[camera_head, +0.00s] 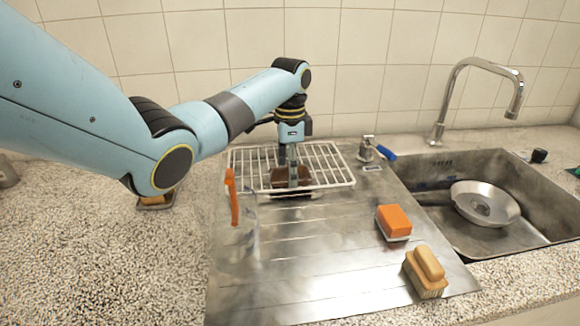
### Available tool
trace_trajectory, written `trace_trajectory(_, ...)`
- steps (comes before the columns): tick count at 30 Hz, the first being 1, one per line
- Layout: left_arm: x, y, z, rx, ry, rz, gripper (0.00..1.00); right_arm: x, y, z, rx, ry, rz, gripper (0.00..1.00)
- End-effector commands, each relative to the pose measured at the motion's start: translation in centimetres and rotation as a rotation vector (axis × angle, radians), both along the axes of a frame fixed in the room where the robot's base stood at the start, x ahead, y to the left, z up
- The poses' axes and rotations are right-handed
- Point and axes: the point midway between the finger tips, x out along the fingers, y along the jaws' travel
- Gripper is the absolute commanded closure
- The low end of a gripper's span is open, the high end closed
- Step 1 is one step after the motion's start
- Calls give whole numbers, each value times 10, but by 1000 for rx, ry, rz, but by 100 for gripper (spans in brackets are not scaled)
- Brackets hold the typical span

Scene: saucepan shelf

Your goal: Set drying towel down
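My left arm comes in from the left, and its gripper (292,180) points down over the wire drying rack (335,166). A dark brown flat thing (306,181), perhaps the drying towel, shows at and behind the fingertips, at rack level. The fingers look close together and hide part of it. I cannot tell whether they grip it or only touch it. No other towel is plain to see. My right gripper is not in view.
The rack stands on the steel drainboard (310,270). An orange sponge (393,221), a wooden brush (427,272), an orange-handled tool (232,197) and a soap dispenser (367,148) surround it. Right is the sink with a metal pan (485,203) under a faucet (455,85). The front drainboard is mostly clear.

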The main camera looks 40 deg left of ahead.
Motion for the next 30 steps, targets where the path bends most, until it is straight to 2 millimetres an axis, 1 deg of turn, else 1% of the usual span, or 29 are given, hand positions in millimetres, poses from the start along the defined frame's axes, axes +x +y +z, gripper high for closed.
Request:
trace_trajectory(9, 0, 0, 1, 0, 0, 0, 12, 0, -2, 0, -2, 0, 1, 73)
trace_trajectory(11, 0, 0, 3, 1, -1, 0, 12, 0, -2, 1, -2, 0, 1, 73)
trace_trajectory(13, 1, 0, 10, 1, -2, 0, 12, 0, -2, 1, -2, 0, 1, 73)
trace_trajectory(17, 1, 0, 33, 0, -4, -1, 12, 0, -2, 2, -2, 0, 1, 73)
trace_trajectory(21, 2, 1, 66, 2, -5, 0, 12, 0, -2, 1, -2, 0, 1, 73)
trace_trajectory(24, 1, 1, 87, 0, -4, 0, 12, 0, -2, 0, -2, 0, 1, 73)
trace_trajectory(27, 1, 0, 104, 0, -3, 0, 12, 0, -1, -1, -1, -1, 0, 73)
trace_trajectory(30, 1, 0, 116, 0, -1, 0, 12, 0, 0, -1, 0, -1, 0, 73)
